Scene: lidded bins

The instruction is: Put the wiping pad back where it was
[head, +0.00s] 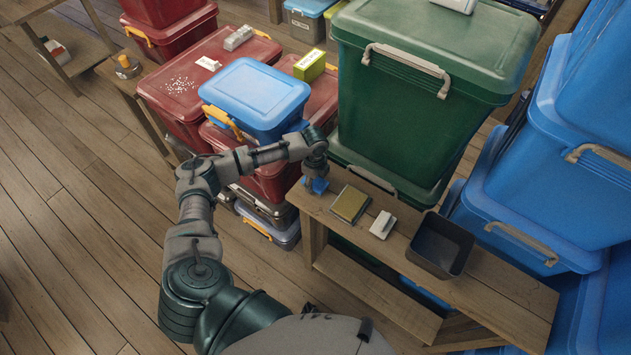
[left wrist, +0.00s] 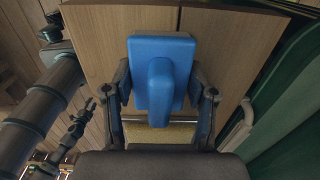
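The blue wiping pad (head: 316,186) is at the left end of the wooden bench. In the left wrist view the pad (left wrist: 142,96) shows as a flat blue block with a raised handle pointing at the camera. My left gripper (head: 316,168) is right over it. Its fingers (left wrist: 160,84) stand wide apart, one on each side of the pad, clear of the handle. Whether the fingertips touch the pad's sides is hard to see. The underside of the pad is hidden. My right gripper is not in view.
On the bench (head: 490,287) lie a yellow-green sponge (head: 350,204), a white item (head: 383,225) and an open dark bin (head: 441,245). A green lidded bin (head: 400,120) stands behind. Blue bins (head: 545,190) are at right. Red bins (head: 190,85) and a small blue-lidded box (head: 255,95) are at left.

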